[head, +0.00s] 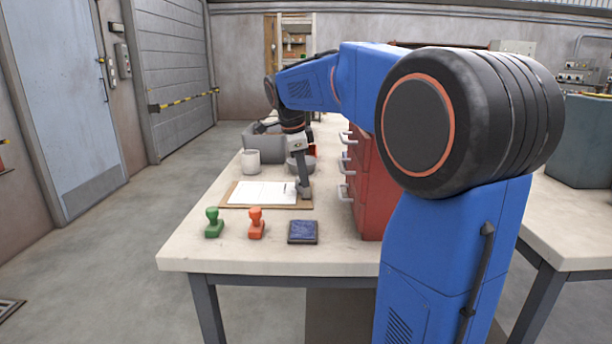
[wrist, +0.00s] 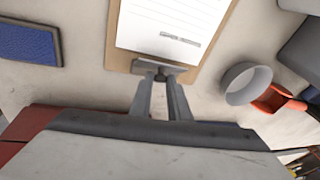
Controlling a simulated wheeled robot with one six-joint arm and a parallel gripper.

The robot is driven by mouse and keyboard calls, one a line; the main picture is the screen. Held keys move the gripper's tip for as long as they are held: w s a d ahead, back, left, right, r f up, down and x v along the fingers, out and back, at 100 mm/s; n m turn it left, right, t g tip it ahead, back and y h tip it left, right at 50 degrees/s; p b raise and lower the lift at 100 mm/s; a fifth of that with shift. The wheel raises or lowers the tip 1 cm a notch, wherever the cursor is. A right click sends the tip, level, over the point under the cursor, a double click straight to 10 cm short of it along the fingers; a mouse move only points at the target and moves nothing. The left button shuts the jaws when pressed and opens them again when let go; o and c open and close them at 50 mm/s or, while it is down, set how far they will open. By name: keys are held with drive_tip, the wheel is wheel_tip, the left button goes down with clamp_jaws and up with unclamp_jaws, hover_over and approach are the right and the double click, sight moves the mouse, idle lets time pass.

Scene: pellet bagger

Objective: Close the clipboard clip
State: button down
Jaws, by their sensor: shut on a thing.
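The clipboard (head: 228,203) lies flat on the table and holds a white lined sheet (head: 262,193). It also shows at the top of the wrist view (wrist: 121,56). Its grey metal clip (wrist: 141,67) sits at the board's end nearest my gripper. My gripper (wrist: 160,79) points down, with its fingertips together on the small dark part at the middle of the clip. In the head view, my gripper (head: 304,191) stands at the board's right end and hides the clip. I cannot tell the clip's exact angle.
A green stamp (head: 213,223), a red stamp (head: 256,223) and a blue ink pad (head: 303,232) lie in front of the clipboard. A red drawer cabinet (head: 369,195) is close on the right.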

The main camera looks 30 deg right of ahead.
sight(296, 183)
drive_tip(key=h, duration=0.1)
drive_tip(key=w+a+g+h, duration=0.1)
drive_tip(key=a+g+h, duration=0.1)
drive_tip(key=shift+w+f+n+h, duration=0.2)
drive_tip(key=shift+f+n+h, duration=0.1)
drive_tip(key=shift+w+a+f+g+h, duration=0.15)
drive_tip(key=shift+a+g+h, duration=0.05)
drive_tip(key=shift+g+h, duration=0.3)
drive_tip(key=shift+w+a+f+g+h, duration=0.15)
drive_tip(key=shift+g+h, duration=0.25)
drive_tip(key=shift+h, duration=0.2)
drive_tip(key=shift+w+a+f+n+g+h, duration=0.1)
drive_tip(key=shift+a+f+n+g+h, duration=0.15)
drive_tip(key=shift+h, duration=0.35)
drive_tip(key=shift+w+a+f+n+g+h, duration=0.15)
drive_tip(key=shift+g+h, duration=0.2)
drive_tip(key=shift+h, duration=0.25)
drive_tip(key=shift+s, duration=0.1)
drive_tip(key=c, duration=1.7)
unclamp_jaws()
drive_tip(key=shift+f, duration=0.1)
drive_tip(key=shift+o, duration=0.2)
